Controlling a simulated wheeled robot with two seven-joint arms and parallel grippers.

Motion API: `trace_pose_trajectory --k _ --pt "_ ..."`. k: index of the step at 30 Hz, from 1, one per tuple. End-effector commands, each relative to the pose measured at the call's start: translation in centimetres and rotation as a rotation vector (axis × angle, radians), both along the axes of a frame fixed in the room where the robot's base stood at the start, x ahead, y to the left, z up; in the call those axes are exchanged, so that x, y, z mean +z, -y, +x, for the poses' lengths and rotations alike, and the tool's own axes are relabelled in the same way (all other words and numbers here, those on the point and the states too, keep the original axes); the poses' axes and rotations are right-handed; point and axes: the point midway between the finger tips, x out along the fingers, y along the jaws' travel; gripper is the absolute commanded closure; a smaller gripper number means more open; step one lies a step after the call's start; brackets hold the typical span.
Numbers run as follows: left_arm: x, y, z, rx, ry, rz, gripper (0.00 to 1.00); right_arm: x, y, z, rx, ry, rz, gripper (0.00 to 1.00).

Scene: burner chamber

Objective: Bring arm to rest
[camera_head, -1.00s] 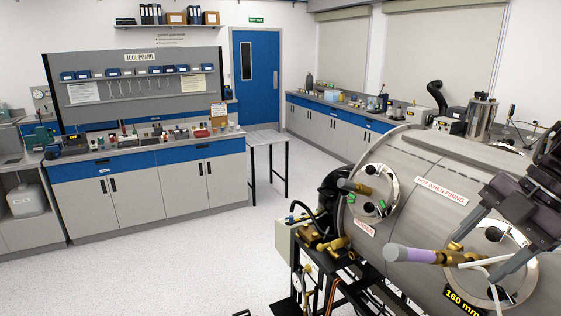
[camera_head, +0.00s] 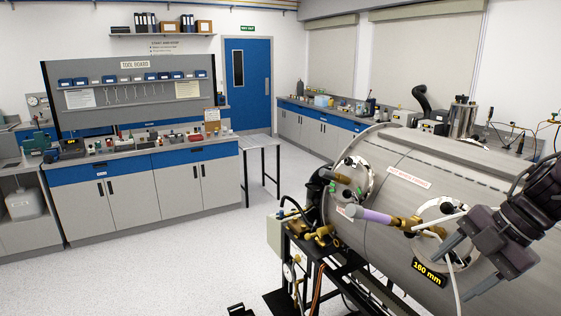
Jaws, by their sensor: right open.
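My right gripper (camera_head: 452,275) reaches in from the right edge, in front of the large grey metal burner chamber (camera_head: 400,185). My left gripper is not in view.
A second round port (camera_head: 352,178) sits further left, above a black frame (camera_head: 345,265) with hoses. A thin pale cable hangs near my right gripper. Open floor (camera_head: 190,265) lies left, before the tool bench (camera_head: 150,185).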

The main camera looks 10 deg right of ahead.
Motion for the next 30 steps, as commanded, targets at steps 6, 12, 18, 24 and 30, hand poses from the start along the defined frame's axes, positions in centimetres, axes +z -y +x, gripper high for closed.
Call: trace_pose_trajectory --k 6,12,18,24,30 --pt "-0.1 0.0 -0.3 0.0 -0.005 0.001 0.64 -5.7 -0.5 1.7 -0.015 0.092 0.031 0.4" --pt "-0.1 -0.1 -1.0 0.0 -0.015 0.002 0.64 -12.7 -2.7 3.6 -0.102 0.229 0.088 0.4" --pt "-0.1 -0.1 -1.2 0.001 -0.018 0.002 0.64 -19.0 -6.6 4.5 -0.361 0.371 0.167 0.4" --pt "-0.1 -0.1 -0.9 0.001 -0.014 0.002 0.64 -22.8 -9.2 2.8 -0.751 0.376 0.213 0.4" --pt "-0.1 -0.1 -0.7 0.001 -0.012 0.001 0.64 -25.6 -10.6 -1.8 -1.173 0.201 0.211 0.4"
